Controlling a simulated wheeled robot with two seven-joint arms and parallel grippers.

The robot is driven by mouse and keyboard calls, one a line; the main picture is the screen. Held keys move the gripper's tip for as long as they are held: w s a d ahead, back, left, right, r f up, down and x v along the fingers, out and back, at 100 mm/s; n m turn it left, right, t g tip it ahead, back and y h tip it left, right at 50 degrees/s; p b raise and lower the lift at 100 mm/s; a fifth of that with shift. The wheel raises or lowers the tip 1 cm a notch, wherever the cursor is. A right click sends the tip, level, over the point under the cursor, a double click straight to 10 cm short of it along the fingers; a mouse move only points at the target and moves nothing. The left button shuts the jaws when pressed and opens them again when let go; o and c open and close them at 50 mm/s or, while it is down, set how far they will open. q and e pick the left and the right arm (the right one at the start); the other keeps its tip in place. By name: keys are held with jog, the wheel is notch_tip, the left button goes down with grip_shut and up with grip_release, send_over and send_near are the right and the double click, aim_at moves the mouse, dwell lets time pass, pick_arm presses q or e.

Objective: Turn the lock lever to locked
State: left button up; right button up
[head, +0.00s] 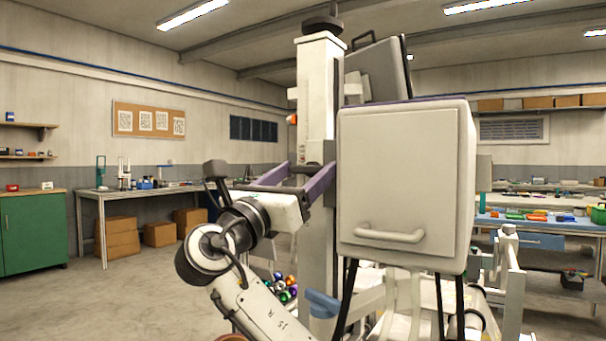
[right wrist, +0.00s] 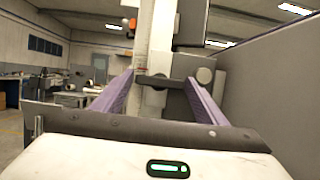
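My right gripper (head: 312,168) has two purple fingers and reaches to the white upright column (head: 317,85) of a machine. In the right wrist view my right gripper (right wrist: 160,77) has its fingers wide apart. A short dark bar (right wrist: 176,83) with a round grey knob (right wrist: 205,75) shows at the fingertips, in front of the column; it may be the lock lever. I cannot tell whether the fingers touch it. My left gripper is not in view.
A large white box (head: 405,180) with a handle (head: 390,236) stands close to the right of the gripper. Its grey side also fills the right of the wrist view (right wrist: 270,85). Coloured balls (head: 284,287) lie low behind my arm. The floor at left (head: 130,300) is clear.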

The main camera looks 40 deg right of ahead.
jog(key=c, duration=0.7)
jog(key=shift+c, duration=0.2)
